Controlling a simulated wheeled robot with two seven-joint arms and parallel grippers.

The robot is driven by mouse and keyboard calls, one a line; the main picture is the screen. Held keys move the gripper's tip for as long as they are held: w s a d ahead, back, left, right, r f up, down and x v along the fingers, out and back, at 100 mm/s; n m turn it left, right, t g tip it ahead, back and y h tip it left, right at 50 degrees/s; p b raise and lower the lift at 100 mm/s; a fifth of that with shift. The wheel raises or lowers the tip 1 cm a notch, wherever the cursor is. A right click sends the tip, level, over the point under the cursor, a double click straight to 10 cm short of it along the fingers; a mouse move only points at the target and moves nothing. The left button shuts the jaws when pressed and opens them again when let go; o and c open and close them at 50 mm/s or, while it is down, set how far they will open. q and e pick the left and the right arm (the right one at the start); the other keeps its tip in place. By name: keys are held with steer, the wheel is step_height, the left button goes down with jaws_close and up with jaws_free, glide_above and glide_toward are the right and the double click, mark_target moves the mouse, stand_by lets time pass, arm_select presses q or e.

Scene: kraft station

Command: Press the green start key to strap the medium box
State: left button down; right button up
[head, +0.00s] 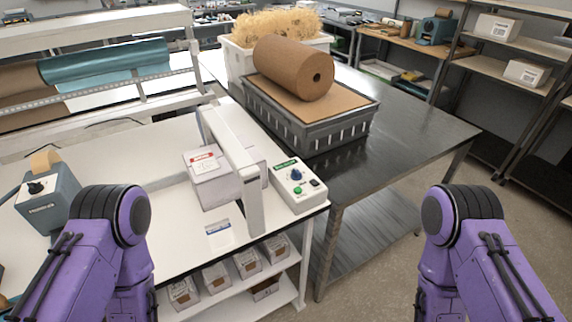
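The green start key (298,191) is a small green button on the white control box (297,201), below a blue knob, near the right edge of the white table. The medium box (211,177) is white with a red label and stands under and beside the white strapping arch (249,205), left of the control box. Part of the box is hidden by the arch. My purple arms rise at the lower left and lower right, apart from the box and the key. Both grippers are outside the picture.
A grey crate (318,131) with a brown paper roll (294,67) stands on the dark table (420,110) behind. A grey tape dispenser (50,206) is at the left. Several small boxes sit on the shelf below. The white tabletop in front of the arch is mostly clear.

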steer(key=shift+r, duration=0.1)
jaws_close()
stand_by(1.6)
